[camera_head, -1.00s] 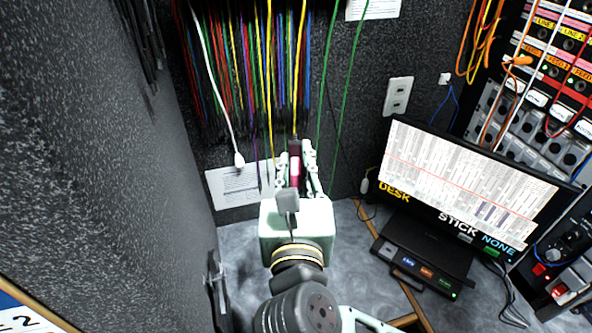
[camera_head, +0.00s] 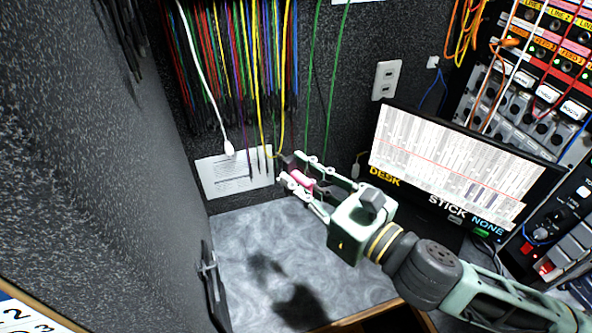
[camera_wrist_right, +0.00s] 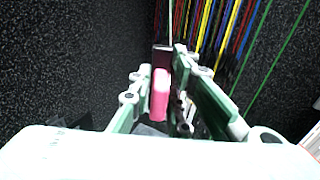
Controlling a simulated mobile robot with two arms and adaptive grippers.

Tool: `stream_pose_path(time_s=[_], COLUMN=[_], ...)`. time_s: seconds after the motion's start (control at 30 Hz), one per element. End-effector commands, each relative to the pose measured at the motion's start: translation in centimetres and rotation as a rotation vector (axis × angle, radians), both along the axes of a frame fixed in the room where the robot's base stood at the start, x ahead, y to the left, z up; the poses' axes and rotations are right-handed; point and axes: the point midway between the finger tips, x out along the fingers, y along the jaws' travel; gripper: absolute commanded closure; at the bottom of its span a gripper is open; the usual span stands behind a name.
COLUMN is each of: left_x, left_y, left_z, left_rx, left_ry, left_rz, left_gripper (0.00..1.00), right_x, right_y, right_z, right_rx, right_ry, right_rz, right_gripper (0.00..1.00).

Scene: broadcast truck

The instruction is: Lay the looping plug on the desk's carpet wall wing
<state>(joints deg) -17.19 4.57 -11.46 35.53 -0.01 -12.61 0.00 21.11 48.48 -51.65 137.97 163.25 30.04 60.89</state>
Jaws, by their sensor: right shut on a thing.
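My right gripper (camera_head: 286,168) is shut on a pink plug (camera_head: 300,180) with a dark end, held in the air above the back of the grey desk and pointing left. In the right wrist view the pink plug (camera_wrist_right: 160,95) sits between the fingers (camera_wrist_right: 163,72), its dark end pointing away from me. The desk's grey top (camera_head: 245,235) beside the left carpet wall (camera_head: 110,190) is bare, with the arm's shadow on it. My left gripper is not in view.
A monitor (camera_head: 450,165) and a patch rack (camera_head: 540,90) stand at the right. A dark bracket (camera_head: 212,285) is at the desk's left edge.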

Motion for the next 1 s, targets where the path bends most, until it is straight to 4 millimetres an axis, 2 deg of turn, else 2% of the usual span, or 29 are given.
stream_pose_path(time_s=[1.0], left_x=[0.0], left_y=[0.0], left_z=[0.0], left_rx=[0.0], left_ry=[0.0], left_rz=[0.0], left_gripper=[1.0], right_x=[-1.3], right_y=[-2.3], right_z=[-4.8], right_rx=[0.0], right_ry=[-0.001], right_rz=[0.712], right_gripper=[1.0])
